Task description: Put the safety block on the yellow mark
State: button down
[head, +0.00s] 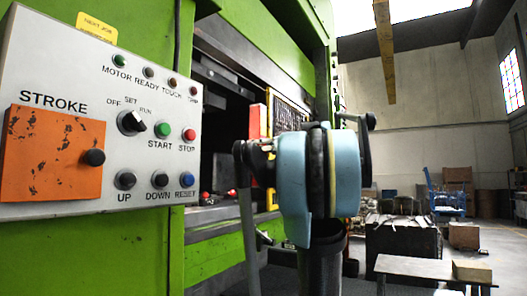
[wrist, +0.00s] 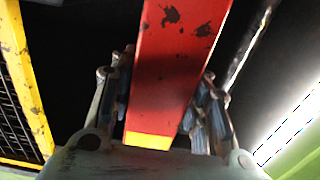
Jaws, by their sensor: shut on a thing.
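The safety block is a long red bar with chipped paint and a yellow end. In the wrist view the safety block (wrist: 178,60) runs up between the two fingers of my gripper (wrist: 166,92), its yellow end close to the palm. My gripper is shut on it. In the head view a red upright piece, which looks like the safety block (head: 256,122), shows in the press opening just beyond my arm. My arm hides the gripper there. I cannot make out the yellow mark in either view.
The green press (head: 110,240) surrounds the dark opening. Its control panel (head: 100,110) stands close on the left. A yellow-framed mesh guard (wrist: 28,85) is near the gripper on the left in the wrist view. A table (head: 412,266) stands at the lower right.

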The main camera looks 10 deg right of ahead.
jog(key=w+a+f, duration=0.3)
jog(key=w+a, duration=0.8)
jog(key=w+a+f, duration=0.3)
jog(key=w+a, duration=0.8)
jog(key=w, duration=0.1)
jog(key=shift+w+a+f, duration=0.15)
jog(key=shift+a+f, duration=0.1)
jog(key=shift+a, duration=0.1)
dwell(2.1)
jog(key=shift+f, duration=0.25)
dwell(1.0)
jog(key=c, duration=0.8)
grip_release()
jog(key=shift+f, duration=0.1)
jog(key=shift+d, duration=0.1)
jog(key=v, duration=1.2)
